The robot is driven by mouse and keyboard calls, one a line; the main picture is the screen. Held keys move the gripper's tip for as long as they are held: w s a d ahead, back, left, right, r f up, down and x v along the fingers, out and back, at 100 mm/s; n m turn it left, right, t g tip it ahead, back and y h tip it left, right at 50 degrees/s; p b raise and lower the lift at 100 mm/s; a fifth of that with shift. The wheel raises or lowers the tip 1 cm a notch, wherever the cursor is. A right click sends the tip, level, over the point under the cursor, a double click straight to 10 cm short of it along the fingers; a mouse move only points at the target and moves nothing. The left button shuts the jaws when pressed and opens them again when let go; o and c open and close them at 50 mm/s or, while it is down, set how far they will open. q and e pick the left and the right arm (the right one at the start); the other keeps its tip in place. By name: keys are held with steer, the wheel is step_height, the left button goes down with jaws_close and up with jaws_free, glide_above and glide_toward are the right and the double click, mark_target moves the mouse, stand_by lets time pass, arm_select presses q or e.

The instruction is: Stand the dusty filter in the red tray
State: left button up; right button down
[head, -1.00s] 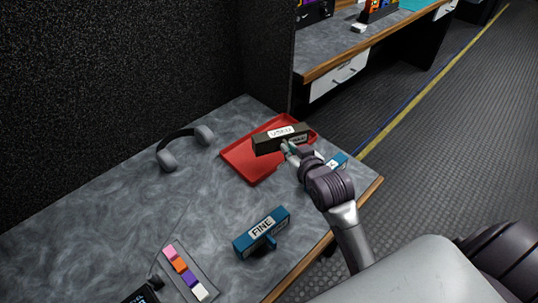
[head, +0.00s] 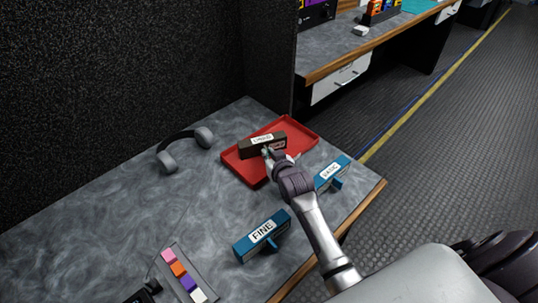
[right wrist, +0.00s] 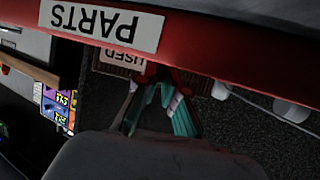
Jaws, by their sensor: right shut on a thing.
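The dusty filter (head: 250,148) is a dark brown block with white labels. It is over the left-middle part of the red tray (head: 303,128), level in the head view. My right gripper (head: 268,152) is shut on the side of it facing me. In the right wrist view the gripper fingers (right wrist: 158,104) reach the filter's "USED" label (right wrist: 122,60), partly hidden behind the red tray wall (right wrist: 225,55) with its "PARTS" label. I cannot tell whether the filter touches the tray floor. My left gripper is not in view.
Two blue filters stand in front of the tray: one marked "FINE" (head: 262,236) and another (head: 332,173) near the table's right edge. Headphones (head: 184,149) lie left of the tray. A strip of coloured blocks (head: 181,271) lies at the front. The table's middle is clear.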

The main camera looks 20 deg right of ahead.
steer(key=c, duration=1.3)
jaws_free()
steer(key=shift+o, duration=0.2)
steer(key=p+v, duration=0.1)
steer(key=v, duration=1.1)
steer(key=shift+r, duration=0.15)
